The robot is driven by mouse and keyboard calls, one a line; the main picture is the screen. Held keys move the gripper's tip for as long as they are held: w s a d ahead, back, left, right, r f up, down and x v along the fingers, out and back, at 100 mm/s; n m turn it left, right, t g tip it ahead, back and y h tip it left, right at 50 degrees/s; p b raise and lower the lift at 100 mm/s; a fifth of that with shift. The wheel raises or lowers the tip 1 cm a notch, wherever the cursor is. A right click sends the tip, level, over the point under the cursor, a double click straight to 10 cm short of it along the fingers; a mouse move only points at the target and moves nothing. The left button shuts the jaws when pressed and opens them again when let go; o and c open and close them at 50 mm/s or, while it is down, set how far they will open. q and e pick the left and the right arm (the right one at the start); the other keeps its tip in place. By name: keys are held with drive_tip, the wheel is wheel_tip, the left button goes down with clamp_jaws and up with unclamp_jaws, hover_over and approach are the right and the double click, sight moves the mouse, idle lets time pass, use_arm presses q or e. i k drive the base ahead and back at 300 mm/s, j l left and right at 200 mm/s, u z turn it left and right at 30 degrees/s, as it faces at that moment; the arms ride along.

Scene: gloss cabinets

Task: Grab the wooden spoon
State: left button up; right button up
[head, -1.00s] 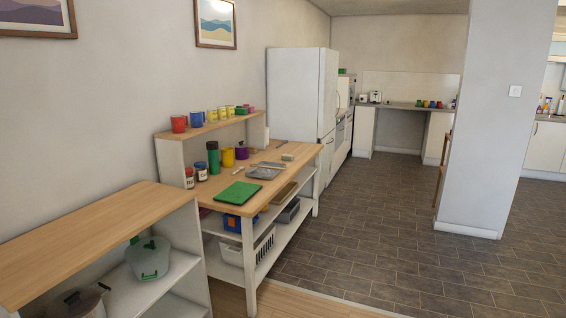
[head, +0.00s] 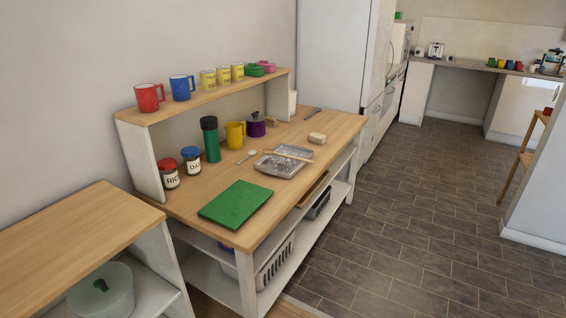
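A thin wooden spoon (head: 287,157) lies across the grey metal trays (head: 278,169) on the wooden worktop of the white kitchen unit. A smaller pale spoon (head: 246,156) lies on the worktop to the left of the trays. Neither of my grippers shows in the head view.
A green board (head: 235,204) lies near the worktop's front end. Two jars (head: 191,160), a green bottle (head: 210,140), a yellow mug (head: 235,135) and a purple pot (head: 256,125) stand behind. A raised shelf (head: 215,95) holds mugs. Dark tiled floor (head: 400,210) is free on the right.

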sight(287, 157)
drive_tip(key=i+l+u, duration=0.25)
drive_tip(key=u, duration=0.25)
drive_tip(key=i+l+u, duration=0.2)
drive_tip(key=l+u, duration=0.15)
drive_tip(key=u, duration=0.15)
drive_tip(key=i+l+u, duration=0.15)
drive_tip(key=l+u, duration=0.2)
drive_tip(key=u, duration=0.15)
